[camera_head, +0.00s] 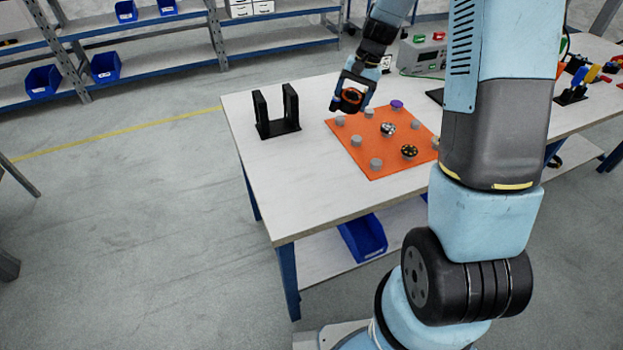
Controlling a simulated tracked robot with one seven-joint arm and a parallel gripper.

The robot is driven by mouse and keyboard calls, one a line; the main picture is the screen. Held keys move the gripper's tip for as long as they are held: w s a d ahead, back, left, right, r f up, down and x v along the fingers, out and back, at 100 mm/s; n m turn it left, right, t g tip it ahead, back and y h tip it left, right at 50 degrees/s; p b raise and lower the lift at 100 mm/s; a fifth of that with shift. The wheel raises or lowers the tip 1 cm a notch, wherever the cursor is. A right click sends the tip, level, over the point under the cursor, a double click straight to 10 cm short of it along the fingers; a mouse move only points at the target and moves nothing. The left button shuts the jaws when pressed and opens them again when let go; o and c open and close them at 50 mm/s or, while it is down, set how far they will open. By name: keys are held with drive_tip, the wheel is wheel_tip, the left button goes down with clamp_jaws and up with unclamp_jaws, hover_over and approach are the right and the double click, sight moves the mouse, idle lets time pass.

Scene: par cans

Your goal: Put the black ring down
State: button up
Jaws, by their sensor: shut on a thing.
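My gripper (352,97) is shut on the black ring (350,96), which shows an orange-brown inner part. The gripper holds it above the upper left part of the orange mat (362,158). The mat lies on the white table and carries several small grey pegs or cylinders. A black round piece with yellow dots (409,151) sits on the mat toward the front right. A silver and dark round piece (388,129) sits near the mat's middle, and a purple-topped piece (397,104) near its back.
A black two-post stand (277,112) is on the table left of the mat. A grey box with coloured buttons (424,54) is at the back. My arm hides part of the right side. The table's front left (290,190) is clear.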

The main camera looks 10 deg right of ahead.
drive_tip(key=s+a+m+g+h, duration=0.1)
drive_tip(key=s+m+g+h, duration=0.1)
drive_tip(key=s, duration=1.6)
hover_over(306, 181)
drive_tip(key=f, duration=0.9)
drive_tip(key=shift+w+d+f, duration=0.2)
drive_tip(key=shift+w+f, duration=0.1)
drive_tip(key=shift+w, duration=0.1)
drive_tip(key=shift+w+x, duration=0.15)
drive_tip(key=shift+x, duration=0.65)
drive_tip(key=shift+w+x, duration=0.15)
drive_tip(key=shift+x, duration=0.6)
drive_tip(key=o, duration=1.1)
drive_tip(key=shift+d, duration=0.1)
